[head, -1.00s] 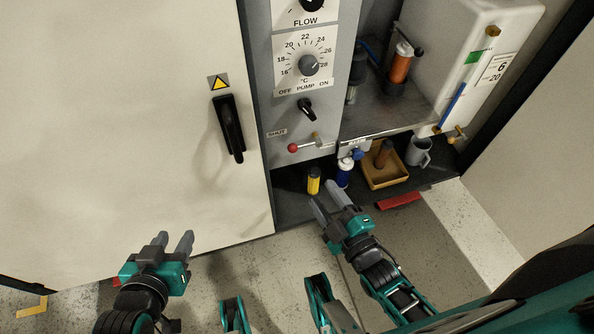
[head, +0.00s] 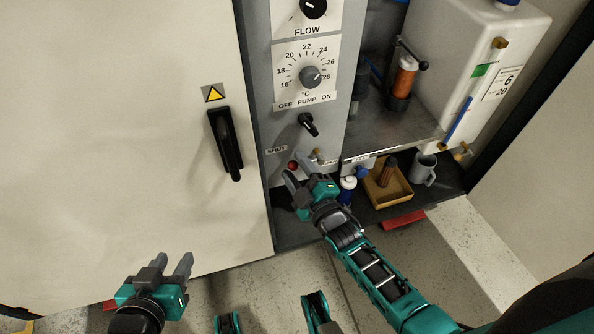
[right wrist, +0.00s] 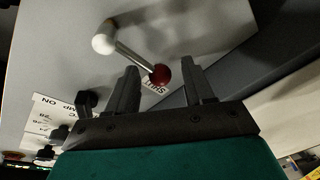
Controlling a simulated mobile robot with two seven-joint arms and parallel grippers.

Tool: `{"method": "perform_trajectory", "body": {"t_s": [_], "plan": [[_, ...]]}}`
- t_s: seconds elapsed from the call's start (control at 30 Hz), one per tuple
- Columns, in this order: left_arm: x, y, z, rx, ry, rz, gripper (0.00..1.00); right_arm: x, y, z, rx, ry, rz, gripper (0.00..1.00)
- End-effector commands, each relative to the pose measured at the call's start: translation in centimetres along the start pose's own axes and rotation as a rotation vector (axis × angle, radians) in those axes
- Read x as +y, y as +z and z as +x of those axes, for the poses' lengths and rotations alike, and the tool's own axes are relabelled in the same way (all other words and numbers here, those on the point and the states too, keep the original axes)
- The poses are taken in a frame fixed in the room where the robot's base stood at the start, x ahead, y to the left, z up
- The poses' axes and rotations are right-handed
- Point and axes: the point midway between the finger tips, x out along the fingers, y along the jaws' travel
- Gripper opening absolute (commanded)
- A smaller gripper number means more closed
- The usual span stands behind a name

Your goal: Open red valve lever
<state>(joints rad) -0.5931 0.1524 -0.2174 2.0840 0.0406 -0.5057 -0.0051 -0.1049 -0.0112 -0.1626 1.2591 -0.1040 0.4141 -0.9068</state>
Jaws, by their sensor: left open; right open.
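The red valve lever has a red ball knob (head: 293,166) and sits low on the grey control panel, by the SHUT label (head: 277,150). In the right wrist view its thin metal rod runs from the red knob (right wrist: 160,73) up-left to a pale round pivot (right wrist: 103,41). My right gripper (head: 295,164) is open at the lever. In the wrist view the knob shows between its two fingers (right wrist: 160,80), with a gap on each side; I cannot tell how deep it sits. My left gripper (head: 175,259) is open and empty, low in front of the white door.
Above the lever are the pump switch (head: 308,124) and temperature dial (head: 311,76). The white door has a black handle (head: 226,143). A yellow tray (head: 398,197), a grey mug (head: 423,170) and a blue-and-white bottle (head: 346,190) stand at the right.

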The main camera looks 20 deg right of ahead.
Motion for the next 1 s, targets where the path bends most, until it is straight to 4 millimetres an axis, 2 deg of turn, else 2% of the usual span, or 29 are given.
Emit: {"method": "perform_trajectory", "body": {"t_s": [0.27, 0.8, 1.0], "plan": [[0.22, -1.21, 0.08, 0.026, 0.001, -0.009, 0.43, 0.01, -0.03, 0.2, 0.0, 0.0, 0.0, 0.52], [0.17, -0.57, 0.14, 0.014, 0.002, -0.004, 0.43, -0.05, 0.0, 0.14, -0.001, -0.002, 0.001, 0.02], [0.14, -0.31, 0.14, 0.009, 0.002, -0.002, 0.43, -0.1, 0.04, 0.12, -0.002, -0.003, 0.002, 0.0]]}}
